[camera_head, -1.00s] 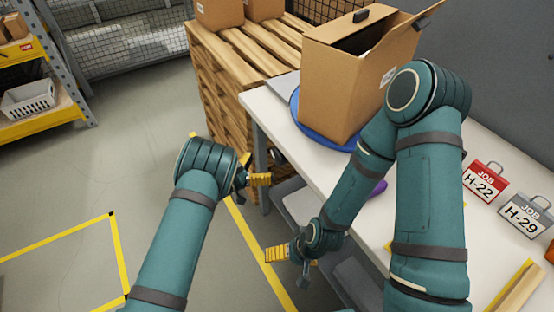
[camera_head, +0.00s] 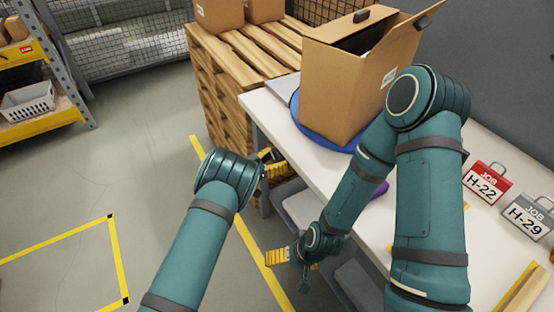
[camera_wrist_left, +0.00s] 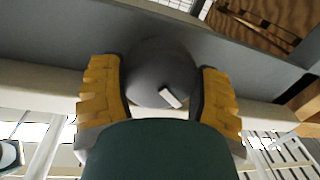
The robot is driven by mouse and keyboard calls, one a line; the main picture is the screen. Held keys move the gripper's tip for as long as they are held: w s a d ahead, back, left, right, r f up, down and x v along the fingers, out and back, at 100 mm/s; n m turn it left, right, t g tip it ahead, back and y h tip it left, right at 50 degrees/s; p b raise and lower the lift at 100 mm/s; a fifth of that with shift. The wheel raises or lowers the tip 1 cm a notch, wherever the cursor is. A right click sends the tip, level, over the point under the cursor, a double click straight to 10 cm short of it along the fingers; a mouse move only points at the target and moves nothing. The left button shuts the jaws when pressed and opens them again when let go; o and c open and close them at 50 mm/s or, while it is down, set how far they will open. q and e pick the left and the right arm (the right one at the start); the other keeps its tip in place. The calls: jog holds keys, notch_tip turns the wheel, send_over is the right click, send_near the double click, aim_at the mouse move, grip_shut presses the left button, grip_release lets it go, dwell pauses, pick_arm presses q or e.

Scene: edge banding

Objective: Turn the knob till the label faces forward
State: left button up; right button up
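A dark grey round knob (camera_wrist_left: 150,65) with a short white mark (camera_wrist_left: 171,98) shows in the left wrist view. It sits against the grey edge panel, between the two yellow fingers of my left gripper (camera_head: 273,163). The fingers stand on either side of the knob and do not appear closed on it. In the head view the gripper hides the knob at the table's edge. A cardboard box (camera_head: 338,95) stands on a blue round plate (camera_head: 322,137); its small white label (camera_head: 389,78) is on its right-hand side. My right gripper (camera_head: 294,260) hangs low, open and empty.
The white table (camera_head: 272,112) runs along the right, with job tags H-22 (camera_head: 484,181) and H-29 (camera_head: 527,217). Stacked wooden pallets (camera_head: 222,85) stand behind it. A shelf with a white basket (camera_head: 28,101) is at far left. The left floor is clear.

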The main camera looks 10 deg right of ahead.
pick_arm(q)
jog(key=shift+m, duration=0.4)
jog(key=m, duration=0.2)
jog(key=shift+m, duration=0.4)
jog(key=shift+s+m+h, duration=0.1)
jog(key=shift+m+h, duration=0.2)
jog(key=shift+m, duration=1.3)
jog(key=shift+d, duration=0.1)
jog(key=shift+f, duration=0.1)
jog(key=o, duration=1.2)
jog(key=v, duration=1.2)
